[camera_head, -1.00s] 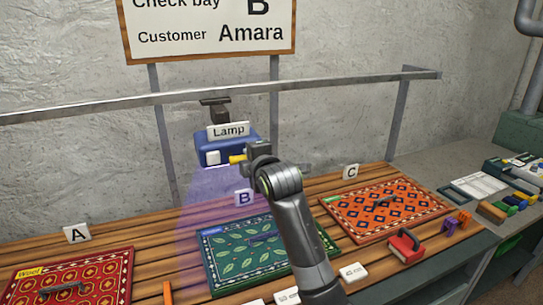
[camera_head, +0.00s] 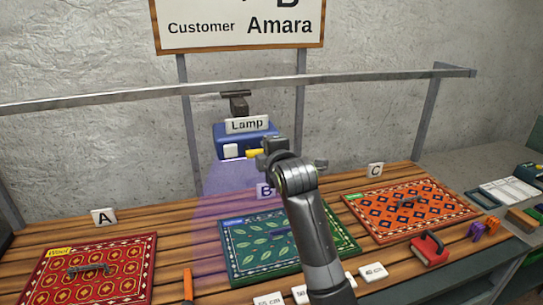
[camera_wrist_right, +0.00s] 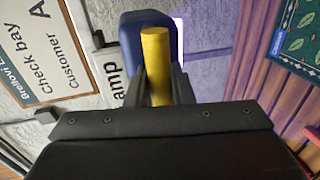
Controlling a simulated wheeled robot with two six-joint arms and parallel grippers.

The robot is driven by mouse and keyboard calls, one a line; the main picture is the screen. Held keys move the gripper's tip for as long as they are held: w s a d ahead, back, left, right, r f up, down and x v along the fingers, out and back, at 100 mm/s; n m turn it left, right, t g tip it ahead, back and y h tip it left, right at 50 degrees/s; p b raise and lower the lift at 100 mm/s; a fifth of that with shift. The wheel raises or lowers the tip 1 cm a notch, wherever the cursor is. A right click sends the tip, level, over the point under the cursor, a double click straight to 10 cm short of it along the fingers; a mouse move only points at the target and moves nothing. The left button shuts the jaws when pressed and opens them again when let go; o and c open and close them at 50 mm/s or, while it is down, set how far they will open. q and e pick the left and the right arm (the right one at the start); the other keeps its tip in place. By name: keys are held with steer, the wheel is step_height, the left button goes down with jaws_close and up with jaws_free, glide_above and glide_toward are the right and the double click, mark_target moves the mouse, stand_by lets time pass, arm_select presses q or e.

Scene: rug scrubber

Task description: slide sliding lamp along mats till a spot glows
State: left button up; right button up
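The blue lamp (camera_head: 238,143), labelled "Lamp", hangs under a grey rail (camera_head: 250,88). My right gripper (camera_head: 262,153) is at the right side of the lamp. In the right wrist view its fingers (camera_wrist_right: 158,90) press on both sides of the lamp's yellow handle (camera_wrist_right: 156,60). A purple beam (camera_head: 212,200) falls from the lamp onto the wood and the left part of the green mat (camera_head: 245,255) at B. The red mat (camera_head: 60,285) at A and the orange mat (camera_head: 440,211) at C lie outside the beam. No glowing spot shows. My left gripper is out of view.
The mats lie on a plank table (camera_head: 180,225). A red block with a dark handle (camera_head: 429,249) and purple and orange pieces (camera_head: 484,229) sit at the right. White length tags (camera_head: 372,272) lie along the front edge. My right arm hides part of the green mat.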

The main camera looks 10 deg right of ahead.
steer(key=b+v, duration=0.4)
steer(key=v, duration=1.3)
steer(key=shift+s, duration=0.15)
